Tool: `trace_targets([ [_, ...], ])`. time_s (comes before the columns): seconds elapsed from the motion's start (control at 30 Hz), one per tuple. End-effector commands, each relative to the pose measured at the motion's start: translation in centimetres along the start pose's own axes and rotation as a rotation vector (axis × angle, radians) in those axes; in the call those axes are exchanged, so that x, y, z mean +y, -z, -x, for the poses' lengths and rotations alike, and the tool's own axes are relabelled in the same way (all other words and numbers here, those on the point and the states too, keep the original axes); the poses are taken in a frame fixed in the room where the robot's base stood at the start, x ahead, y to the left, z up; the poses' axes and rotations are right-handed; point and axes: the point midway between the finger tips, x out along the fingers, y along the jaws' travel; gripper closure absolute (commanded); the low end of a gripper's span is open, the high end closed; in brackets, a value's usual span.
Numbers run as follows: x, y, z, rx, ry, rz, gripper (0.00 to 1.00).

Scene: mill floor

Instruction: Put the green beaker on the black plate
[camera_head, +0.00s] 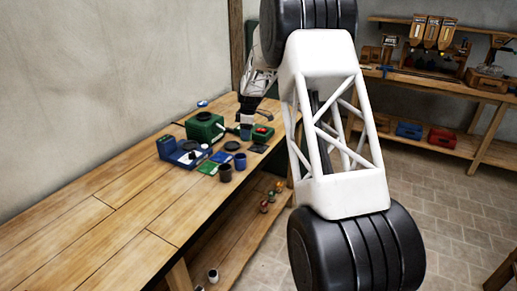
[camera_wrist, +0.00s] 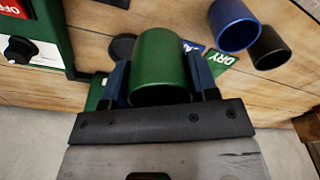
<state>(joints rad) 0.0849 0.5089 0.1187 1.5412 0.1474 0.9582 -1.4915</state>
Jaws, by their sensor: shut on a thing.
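In the wrist view the green beaker (camera_wrist: 162,60) sits between the two fingers of my gripper (camera_wrist: 160,85), which is shut on it. Wood tabletop shows behind it; the gap between beaker and table cannot be judged. A round black disc (camera_wrist: 122,47), likely the black plate, lies just left of the beaker, partly hidden. In the head view my gripper (camera_head: 247,121) is over the far end of the bench, and the beaker is too small to tell there. A flat round black disc (camera_head: 232,145) lies on the bench nearer the camera than my gripper.
A blue beaker (camera_wrist: 232,25) and a black beaker (camera_wrist: 268,47) stand right of the green one. A green DRY card (camera_wrist: 215,62) lies between. A green machine with an OFF label (camera_wrist: 14,8) is at left. The near bench (camera_head: 110,220) is clear.

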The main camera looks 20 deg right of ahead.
Motion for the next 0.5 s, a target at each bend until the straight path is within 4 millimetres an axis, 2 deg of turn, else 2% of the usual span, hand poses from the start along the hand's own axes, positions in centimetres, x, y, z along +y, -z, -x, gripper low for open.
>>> trace_targets([
  [0.1,-1.9,-1.8,-0.2,0.0,-0.002,-0.015,0.77],
  [0.5,-8.0,-6.5,-1.3,-0.001,-0.007,-0.052,0.77],
])
